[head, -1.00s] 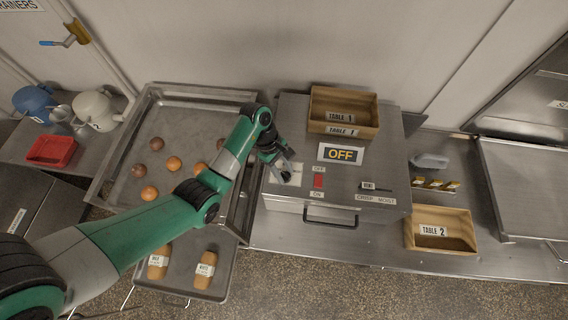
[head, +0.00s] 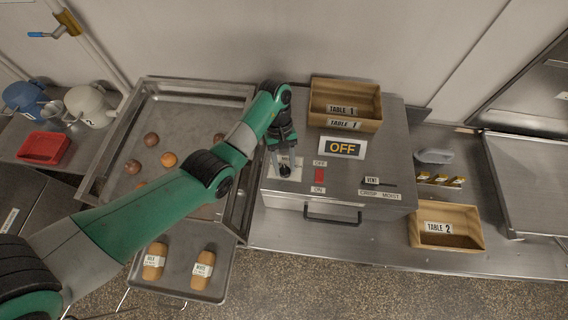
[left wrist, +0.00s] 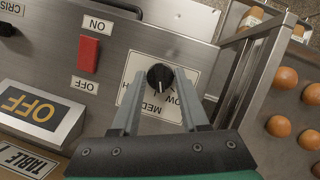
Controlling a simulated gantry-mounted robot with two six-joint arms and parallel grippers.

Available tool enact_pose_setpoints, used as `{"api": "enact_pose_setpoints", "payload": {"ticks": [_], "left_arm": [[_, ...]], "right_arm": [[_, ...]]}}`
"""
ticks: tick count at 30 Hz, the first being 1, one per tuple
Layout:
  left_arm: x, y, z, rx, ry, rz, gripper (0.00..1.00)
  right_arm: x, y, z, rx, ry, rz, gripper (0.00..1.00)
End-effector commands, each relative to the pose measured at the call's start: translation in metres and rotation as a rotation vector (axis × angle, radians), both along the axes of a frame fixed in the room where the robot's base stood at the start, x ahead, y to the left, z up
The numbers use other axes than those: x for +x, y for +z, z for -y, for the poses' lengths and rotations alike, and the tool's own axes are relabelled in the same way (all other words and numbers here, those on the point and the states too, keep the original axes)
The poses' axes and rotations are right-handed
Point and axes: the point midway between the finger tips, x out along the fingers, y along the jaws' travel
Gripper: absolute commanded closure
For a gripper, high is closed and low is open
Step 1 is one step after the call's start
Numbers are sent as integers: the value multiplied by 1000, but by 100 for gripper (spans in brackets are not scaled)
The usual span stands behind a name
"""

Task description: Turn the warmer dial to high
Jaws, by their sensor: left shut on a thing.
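The warmer (head: 290,203) is a steel box with a black dial (left wrist: 160,77) on a white plate (left wrist: 146,104) at the left of its top. In the left wrist view the plate shows LOW and MED, and a word starting with H partly hidden by a finger. I cannot surely read the dial's setting. My left gripper (head: 285,172) is above the plate, its fingers on both sides of the dial, shut on it; it also shows in the left wrist view (left wrist: 158,88). The display (head: 341,148) reads OFF. My right gripper is not in view.
A red switch (head: 319,175) between OFF and ON labels and a vent slider (head: 372,181) lie right of the dial. A wooden TABLE 1 box (head: 344,84) stands on the warmer's back. A front handle (head: 332,220) juts out. A steel tray (head: 190,95) with round buns is left.

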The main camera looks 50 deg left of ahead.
Motion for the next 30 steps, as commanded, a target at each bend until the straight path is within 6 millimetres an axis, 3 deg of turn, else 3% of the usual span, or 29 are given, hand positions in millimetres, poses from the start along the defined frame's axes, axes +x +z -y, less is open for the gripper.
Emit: {"api": "enact_pose_setpoints", "payload": {"ticks": [9,23,24,28,30], "left_arm": [[1,0,1,-1,-118,0,100],[1,0,1,-1,-134,0,100],[1,0,1,-1,-134,0,54],[1,0,1,0,-134,0,30],[1,0,1,0,-134,0,26]], "right_arm": [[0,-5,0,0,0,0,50],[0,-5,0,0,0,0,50],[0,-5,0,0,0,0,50],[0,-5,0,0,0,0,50],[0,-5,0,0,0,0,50]]}}
